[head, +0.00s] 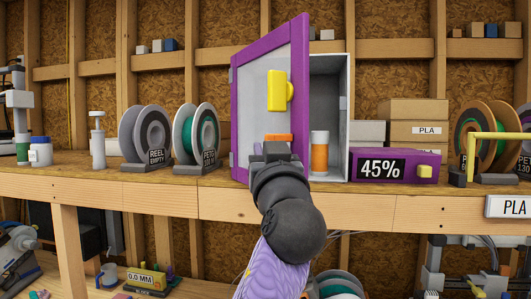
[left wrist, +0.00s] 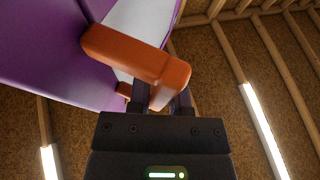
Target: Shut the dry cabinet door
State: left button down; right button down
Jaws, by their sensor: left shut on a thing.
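The dry cabinet (head: 345,110) stands on the wooden shelf with its purple-framed door (head: 300,75) ajar. The door's right edge stands out toward me, leaving a gap on the right. A yellow block (head: 278,90) sits on the door's grey panel. My left gripper (head: 272,148) is low in front of the door, shut on an orange handle (head: 278,137). In the left wrist view the jaws (left wrist: 163,97) are closed on the orange handle (left wrist: 120,50), beside the purple door (left wrist: 45,55). My right gripper is not in view.
An orange-and-white canister (head: 319,155) stands inside the cabinet. A purple box reading 45% (head: 390,167) sits just right of the cabinet. Spools (head: 195,135) stand to the left on the shelf. PLA boxes (head: 415,118) are behind at right.

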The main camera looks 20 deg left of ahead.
pick_arm(q)
jog(key=shift+r, duration=0.1)
jog(key=c, duration=0.6)
grip_release()
jog(key=b+v, duration=0.4)
jog(key=v, duration=0.6)
